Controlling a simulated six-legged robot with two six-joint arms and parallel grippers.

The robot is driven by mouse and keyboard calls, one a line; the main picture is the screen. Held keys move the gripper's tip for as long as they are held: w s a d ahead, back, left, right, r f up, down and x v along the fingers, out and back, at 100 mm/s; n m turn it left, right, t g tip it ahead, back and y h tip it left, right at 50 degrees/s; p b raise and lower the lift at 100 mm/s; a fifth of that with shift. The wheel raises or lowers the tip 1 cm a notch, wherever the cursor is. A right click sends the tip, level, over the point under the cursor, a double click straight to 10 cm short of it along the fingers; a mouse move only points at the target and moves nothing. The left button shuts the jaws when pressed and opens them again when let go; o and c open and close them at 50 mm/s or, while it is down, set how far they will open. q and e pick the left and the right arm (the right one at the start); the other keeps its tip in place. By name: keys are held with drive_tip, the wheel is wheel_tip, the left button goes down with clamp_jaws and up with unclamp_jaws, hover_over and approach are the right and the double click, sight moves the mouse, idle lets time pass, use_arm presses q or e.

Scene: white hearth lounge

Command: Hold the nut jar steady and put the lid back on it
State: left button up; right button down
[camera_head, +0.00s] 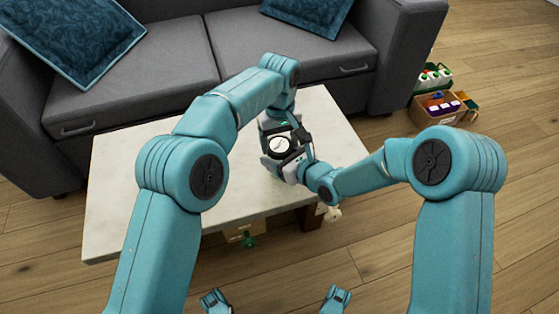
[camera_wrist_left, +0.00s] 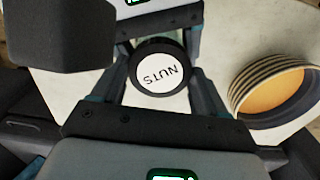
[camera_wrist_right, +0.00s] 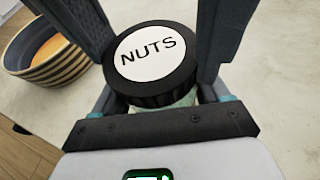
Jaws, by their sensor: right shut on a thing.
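The nut jar stands on the pale table, mostly hidden by my grippers; a strip of its greenish glass (camera_wrist_right: 180,112) shows under the lid in the right wrist view. The black lid, its white top marked NUTS (camera_wrist_right: 152,55), sits level on the jar mouth; it also shows in the left wrist view (camera_wrist_left: 160,82) and head view (camera_head: 280,146). I cannot tell how tightly it sits. My right gripper (camera_head: 291,166) is shut on the jar from the near side. My left gripper (camera_head: 284,128) is at the lid from the far side, its fingers seemingly apart with narrow gaps around it.
A striped bowl with an orange inside (camera_wrist_left: 243,85) stands close to the jar, also in the right wrist view (camera_wrist_right: 55,75). The table (camera_head: 130,190) is clear at its left. A grey sofa (camera_head: 165,65) is behind; boxes (camera_head: 445,108) stand on the floor at right.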

use_arm(q)
drive_tip(key=c, duration=0.4)
drive_tip(key=m, duration=0.3)
drive_tip(key=o, duration=1.1)
drive_tip(key=shift+o, duration=0.2)
